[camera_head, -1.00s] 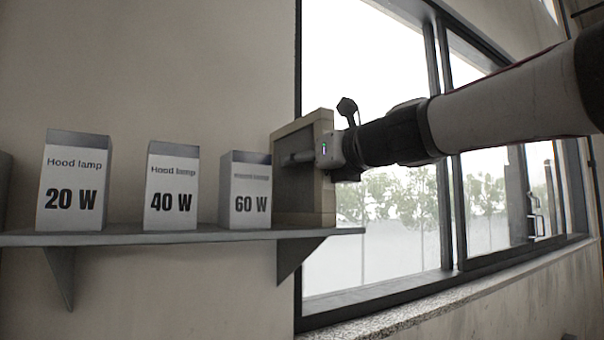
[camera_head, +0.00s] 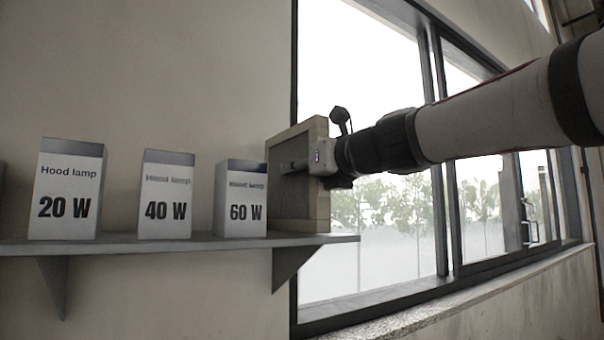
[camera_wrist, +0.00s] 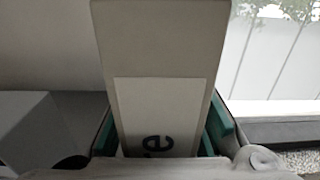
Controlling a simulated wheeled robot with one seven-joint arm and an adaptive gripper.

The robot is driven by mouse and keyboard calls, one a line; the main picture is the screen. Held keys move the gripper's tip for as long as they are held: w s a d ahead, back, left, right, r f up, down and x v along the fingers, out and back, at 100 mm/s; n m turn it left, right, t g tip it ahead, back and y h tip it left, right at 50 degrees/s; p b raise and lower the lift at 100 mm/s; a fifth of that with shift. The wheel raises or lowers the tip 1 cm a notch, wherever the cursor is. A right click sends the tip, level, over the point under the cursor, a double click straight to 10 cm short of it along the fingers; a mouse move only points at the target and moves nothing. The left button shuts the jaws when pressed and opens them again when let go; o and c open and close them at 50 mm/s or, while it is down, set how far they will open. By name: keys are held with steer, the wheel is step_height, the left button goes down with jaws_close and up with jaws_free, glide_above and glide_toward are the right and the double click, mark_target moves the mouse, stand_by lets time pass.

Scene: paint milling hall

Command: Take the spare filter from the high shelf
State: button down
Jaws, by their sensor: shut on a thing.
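The spare filter (camera_head: 317,195) is an upright square panel with a beige frame and a grey face. It is at the right end of the high shelf (camera_head: 180,245); I cannot tell whether its lower edge touches the shelf. My gripper (camera_head: 300,165) reaches in from the right and is shut on the filter's frame. In the wrist view the filter's edge (camera_wrist: 160,45) stands between the teal finger pads of my gripper (camera_wrist: 162,138).
Lamp boxes marked 60 W (camera_head: 241,205), 40 W (camera_head: 165,200) and 20 W (camera_head: 66,195) stand left of the filter, the 60 W box very close to it. A window (camera_head: 390,230) with a dark frame and stone sill (camera_head: 390,322) is on the right. Space before the shelf looks clear.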

step_height(320, 180, up, 18)
steer(key=p, duration=0.6)
